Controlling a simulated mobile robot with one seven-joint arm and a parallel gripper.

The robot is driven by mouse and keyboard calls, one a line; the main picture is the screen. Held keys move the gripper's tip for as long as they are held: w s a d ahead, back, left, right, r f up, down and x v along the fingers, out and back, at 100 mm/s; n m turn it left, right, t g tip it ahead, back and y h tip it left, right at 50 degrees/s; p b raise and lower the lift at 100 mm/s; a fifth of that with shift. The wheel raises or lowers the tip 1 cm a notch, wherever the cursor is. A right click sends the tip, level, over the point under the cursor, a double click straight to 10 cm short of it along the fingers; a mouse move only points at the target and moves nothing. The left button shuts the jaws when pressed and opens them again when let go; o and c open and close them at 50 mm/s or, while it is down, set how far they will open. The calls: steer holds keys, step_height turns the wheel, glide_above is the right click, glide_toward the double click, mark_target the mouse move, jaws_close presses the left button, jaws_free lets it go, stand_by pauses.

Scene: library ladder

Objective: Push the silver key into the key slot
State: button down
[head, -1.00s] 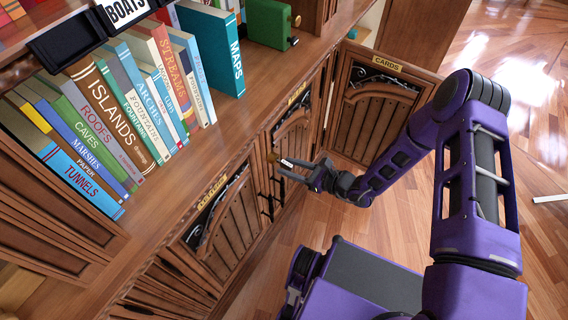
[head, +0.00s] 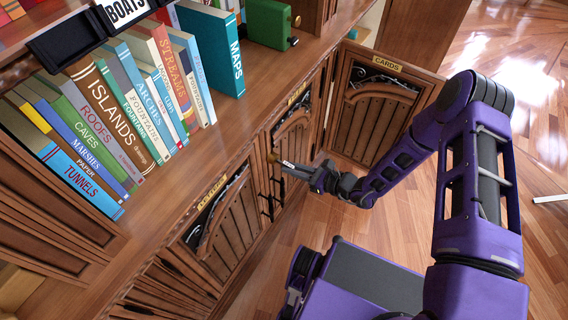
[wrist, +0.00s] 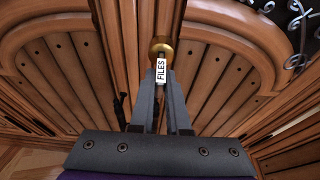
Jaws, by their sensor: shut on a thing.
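My gripper (wrist: 161,78) points at the cabinet front, its two fingers close together around a small piece with a white "FILES" tag (wrist: 161,71). I take this piece to be the silver key, mostly hidden between the fingers. A round brass fitting (wrist: 161,46) on the wooden upright lies just past the fingertips, in line with the tag. It also shows in the head view (head: 272,158). I cannot make out the key slot or tell how far the key is in it. My gripper (head: 287,168) shows at the cabinet front in the head view.
A cabinet door labelled "CARDS" (head: 375,105) stands open at right. Another arched door (head: 222,222) is at left, with dark handles (head: 267,205) near the brass fitting. Books (head: 120,115) and a green box (head: 268,24) stand on the shelf above.

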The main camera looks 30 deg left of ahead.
steer(key=shift+s+d+f, duration=0.1)
steer(key=shift+d+f, duration=0.05)
steer(key=shift+d, duration=1.1)
steer(key=shift+s+d+f, duration=0.1)
steer(key=shift+d+f, duration=0.05)
steer(key=shift+d, duration=1.05)
steer(key=d+f+b, duration=0.1)
steer(key=d, duration=0.9)
steer(key=shift+s+f, duration=0.15)
steer(key=shift+s, duration=0.3)
